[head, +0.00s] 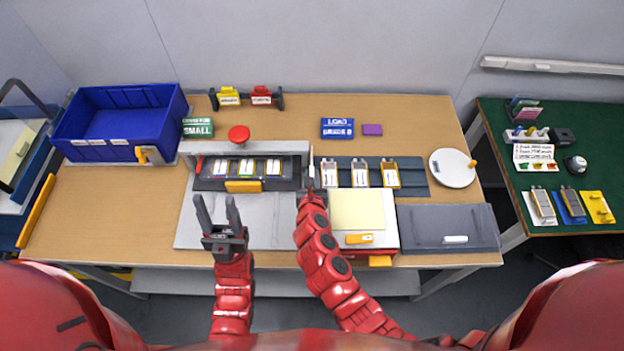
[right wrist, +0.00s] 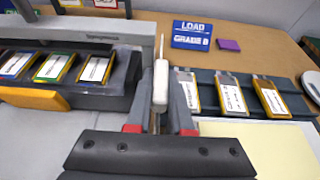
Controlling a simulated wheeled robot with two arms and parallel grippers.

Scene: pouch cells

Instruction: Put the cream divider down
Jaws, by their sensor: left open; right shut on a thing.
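My right gripper (right wrist: 160,122) is shut on a slim cream-white piece (right wrist: 160,85), which I take to be the cream divider. It stands upright between the fingers, seen edge-on, with a thin tip at its top. In the head view it is a narrow pale strip (head: 311,162) at the right end of the grey cell fixture (head: 200,182). I cannot tell whether its lower end touches anything. My left gripper (head: 217,212) is open and empty above the grey plate in front of the fixture.
Several pouch cells lie in the fixture and on the dark rack (head: 416,178). A pale yellow sheet (head: 358,210) lies on a box right of my right arm, beside a grey lid (head: 420,222). A blue bin (head: 118,148) stands at left.

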